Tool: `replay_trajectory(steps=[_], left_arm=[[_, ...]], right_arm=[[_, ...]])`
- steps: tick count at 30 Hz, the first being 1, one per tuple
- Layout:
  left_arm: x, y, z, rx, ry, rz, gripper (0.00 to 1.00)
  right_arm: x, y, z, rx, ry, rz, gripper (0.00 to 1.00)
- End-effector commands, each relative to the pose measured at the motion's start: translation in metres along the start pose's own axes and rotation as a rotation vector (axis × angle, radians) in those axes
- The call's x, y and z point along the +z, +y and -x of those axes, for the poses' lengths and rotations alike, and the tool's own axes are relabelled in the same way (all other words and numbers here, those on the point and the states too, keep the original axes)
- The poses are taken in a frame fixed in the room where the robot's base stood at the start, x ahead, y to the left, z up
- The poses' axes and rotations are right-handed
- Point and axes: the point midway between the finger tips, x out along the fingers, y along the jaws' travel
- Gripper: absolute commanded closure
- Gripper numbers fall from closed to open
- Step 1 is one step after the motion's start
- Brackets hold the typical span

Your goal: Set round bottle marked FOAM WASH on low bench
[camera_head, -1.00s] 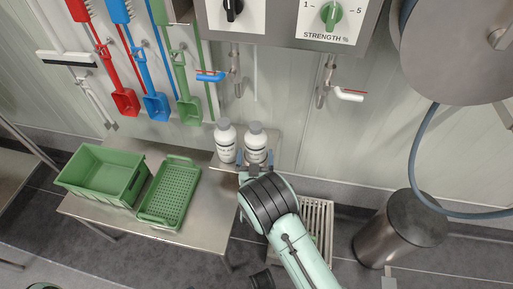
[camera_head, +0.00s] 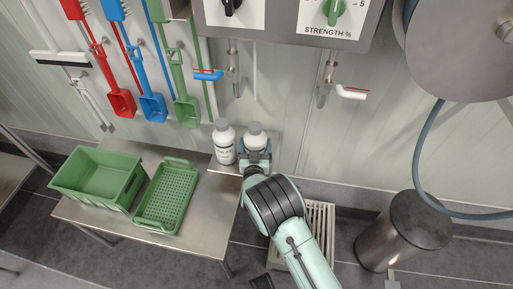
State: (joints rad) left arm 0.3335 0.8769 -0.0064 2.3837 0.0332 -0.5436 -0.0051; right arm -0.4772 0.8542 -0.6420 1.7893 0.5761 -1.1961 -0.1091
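Two round white bottles with grey caps stand upright side by side on a small steel shelf (camera_head: 222,168) against the wall. The left bottle (camera_head: 225,147) has a label with dark print too small to read. The right bottle (camera_head: 255,132) has its lower part and label hidden by my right gripper (camera_head: 256,157). That gripper is at the right bottle's near side, its fingers about the bottle's lower body; whether they are closed on it I cannot tell. A low steel bench (camera_head: 205,225) stands to the left. My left gripper is not in view.
A green crate (camera_head: 100,178) and a green perforated basket (camera_head: 166,195) take up the bench's left and middle; its right part is bare. A slatted floor grate (camera_head: 318,220) and steel bin (camera_head: 402,232) are at right. Taps (camera_head: 208,75) and hanging tools are above.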

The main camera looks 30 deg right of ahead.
Motion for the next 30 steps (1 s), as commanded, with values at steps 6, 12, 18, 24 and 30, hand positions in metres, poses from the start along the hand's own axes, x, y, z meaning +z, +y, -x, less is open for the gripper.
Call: replay_trajectory(steps=[6,12,18,24,30], left_arm=[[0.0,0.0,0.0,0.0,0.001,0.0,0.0],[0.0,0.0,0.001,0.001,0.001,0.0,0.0],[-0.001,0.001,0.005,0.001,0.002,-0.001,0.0],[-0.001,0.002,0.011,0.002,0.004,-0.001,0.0],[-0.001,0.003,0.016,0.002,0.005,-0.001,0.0]], right_arm=[[-0.003,0.0,-0.001,0.001,0.008,-0.003,0.57],[-0.004,0.0,-0.001,0.001,0.007,-0.003,0.67],[-0.01,0.0,-0.001,0.001,0.007,-0.003,0.67],[-0.017,0.0,-0.001,0.001,0.008,-0.004,0.67],[-0.024,0.0,-0.001,0.001,0.009,-0.004,0.67]])
